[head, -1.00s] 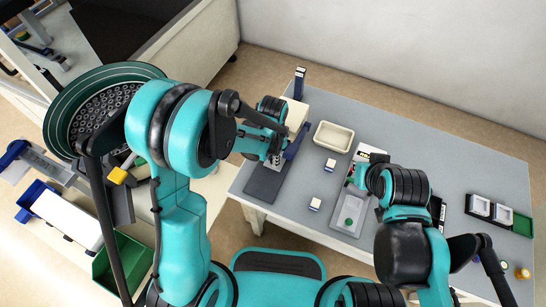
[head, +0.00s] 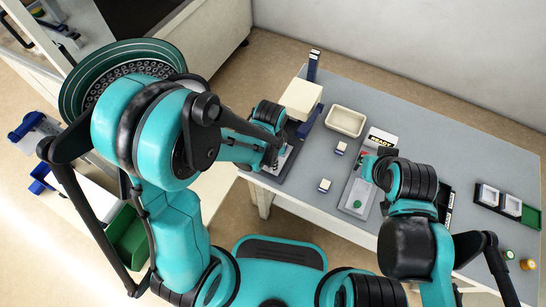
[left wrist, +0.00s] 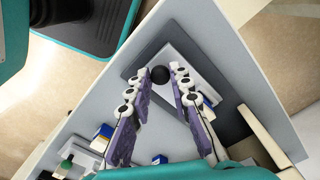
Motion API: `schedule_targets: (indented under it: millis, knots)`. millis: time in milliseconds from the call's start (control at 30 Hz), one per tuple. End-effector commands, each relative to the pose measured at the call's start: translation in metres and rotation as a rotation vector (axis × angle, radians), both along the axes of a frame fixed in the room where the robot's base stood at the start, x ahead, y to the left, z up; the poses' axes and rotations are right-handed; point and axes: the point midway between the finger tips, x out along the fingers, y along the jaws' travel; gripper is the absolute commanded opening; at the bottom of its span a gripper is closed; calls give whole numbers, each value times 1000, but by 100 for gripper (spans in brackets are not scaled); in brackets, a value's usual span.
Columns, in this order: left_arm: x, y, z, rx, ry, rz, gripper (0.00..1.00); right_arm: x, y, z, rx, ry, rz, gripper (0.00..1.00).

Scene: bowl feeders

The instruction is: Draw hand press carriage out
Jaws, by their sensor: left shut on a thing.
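The hand press stands at the table's left end, with a cream head (head: 301,97), a blue upright (head: 314,64) and a dark base. In the left wrist view, its light grey carriage plate (left wrist: 195,72) lies over the dark base (left wrist: 232,120), and a round black knob (left wrist: 160,73) is at the plate's end. My left gripper (left wrist: 161,71) is shut on the knob, one finger on each side. In the head view, my left gripper (head: 272,158) is in front of the press head and partly hides the carriage. My right gripper (head: 364,178) is over a grey panel; its fingers are hidden.
A cream tray (head: 346,121) and two small white-and-blue blocks (head: 341,148) (head: 324,185) lie right of the press. The grey panel (head: 351,207) and a READY sign (head: 382,138) are near my right arm. A green-and-black tray (head: 530,215) lies at the far right.

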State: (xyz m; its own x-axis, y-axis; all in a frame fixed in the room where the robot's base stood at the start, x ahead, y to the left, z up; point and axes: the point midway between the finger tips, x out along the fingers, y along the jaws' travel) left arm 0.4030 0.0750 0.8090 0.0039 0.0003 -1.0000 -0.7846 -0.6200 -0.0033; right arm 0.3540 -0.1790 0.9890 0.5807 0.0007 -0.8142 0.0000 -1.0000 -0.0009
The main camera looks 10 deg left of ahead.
Motion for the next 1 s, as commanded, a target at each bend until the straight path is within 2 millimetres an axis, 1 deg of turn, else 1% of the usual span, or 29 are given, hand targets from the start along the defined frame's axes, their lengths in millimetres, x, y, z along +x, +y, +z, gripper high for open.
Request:
schedule_targets:
  millis: [33, 100, 133, 167, 200, 500, 633, 767, 1000]
  knots:
    - [-4, 1, -1, 1, 10, 0, 0, 0, 0, -1, 0, 0, 0, 0]
    - [-5, 1, -1, 2, 10, 0, 0, 0, 0, -1, 0, 0, 0, 0]
    - [-5, 1, -1, 1, 11, 0, 22, 0, 0, -1, 0, 0, 0, 0]
    - [-5, 1, -1, 1, 11, 0, 30, 0, 0, -1, 0, 0, 0, 0]
    - [-5, 1, -1, 2, 10, 0, 41, 0, 0, -1, 0, 0, 0, 0]
    - [-3, 0, -1, 1, 7, 0, 41, 0, 0, 0, 0, 0, 0, 0]
    - [-3, 0, 7, 1, 6, 0, 41, 0, 0, 0, 0, 0, 0, 0]
    - [-3, 0, 27, 1, 6, 0, 41, 0, 0, 0, 0, 0, 0, 0]
    - [-3, 0, 77, 1, 7, 0, 41, 0, 0, 0, 0, 0, 0, 0]
